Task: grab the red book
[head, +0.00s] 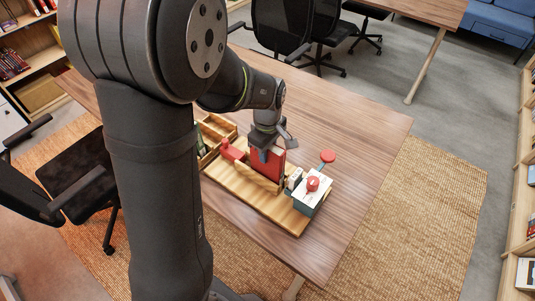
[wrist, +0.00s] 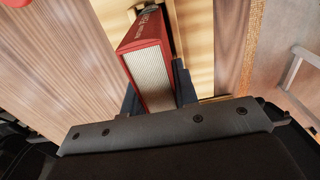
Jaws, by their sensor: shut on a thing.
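The red book (head: 271,165) stands upright on a wooden tray (head: 285,216) on the table in the head view. My gripper (head: 266,149) is over the book from above, its fingers on either side of it. In the wrist view the red book (wrist: 150,55) shows its red cover edges and pale page block, between the two dark fingers of my gripper (wrist: 158,90). The gripper is shut on the book. The book's lower part is partly hidden by a wooden piece in front of it in the head view.
Right of the book on the tray stand a small dark-and-white item (head: 294,179) and a white-topped box (head: 313,195) with a red round thing on it. Another red round top (head: 327,157) is behind. A wooden box (head: 217,128) is at left. The table's right part is clear.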

